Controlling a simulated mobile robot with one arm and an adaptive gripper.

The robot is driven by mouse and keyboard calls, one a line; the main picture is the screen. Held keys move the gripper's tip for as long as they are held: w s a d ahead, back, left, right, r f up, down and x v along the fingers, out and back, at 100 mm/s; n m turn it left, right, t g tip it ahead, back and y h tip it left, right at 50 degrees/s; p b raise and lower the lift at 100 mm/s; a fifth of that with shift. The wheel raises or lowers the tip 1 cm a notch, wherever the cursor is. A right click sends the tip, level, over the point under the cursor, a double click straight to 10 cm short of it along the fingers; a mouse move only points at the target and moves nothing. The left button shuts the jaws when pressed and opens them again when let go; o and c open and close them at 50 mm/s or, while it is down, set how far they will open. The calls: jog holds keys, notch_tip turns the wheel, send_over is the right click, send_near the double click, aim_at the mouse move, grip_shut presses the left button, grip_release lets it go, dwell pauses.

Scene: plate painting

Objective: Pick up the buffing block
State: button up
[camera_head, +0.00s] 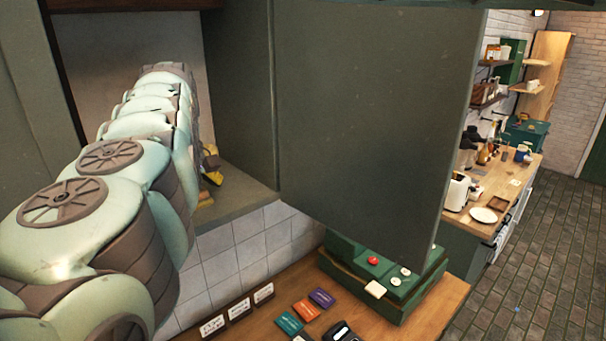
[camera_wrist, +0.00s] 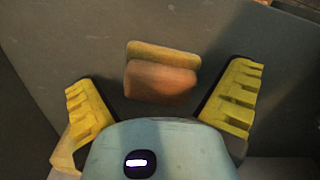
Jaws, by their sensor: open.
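The buffing block (camera_wrist: 160,80) is a small two-layered block, yellowish on one side and orange-brown on the other. In the wrist view it lies on a grey surface, between and a little beyond my gripper's yellow fingers. My gripper (camera_wrist: 162,92) is open, with a clear gap on both sides of the block. In the head view my gripper (camera_head: 211,168) is inside an open grey-green cupboard, largely hidden behind my arm. A small tan piece (camera_head: 205,199) shows beneath it on the cupboard floor and looks like the block.
The cupboard's floor (camera_head: 240,197) is bare to the right of my gripper. Its large open door (camera_head: 370,120) stands to the right. Below are a wooden counter (camera_head: 265,318) with cards and small signs, and a green machine (camera_head: 350,262). A further counter stands at the right.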

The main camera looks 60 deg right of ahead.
jog(key=shift+s, duration=0.1)
jog(key=shift+c, duration=0.2)
jog(key=c, duration=1.1)
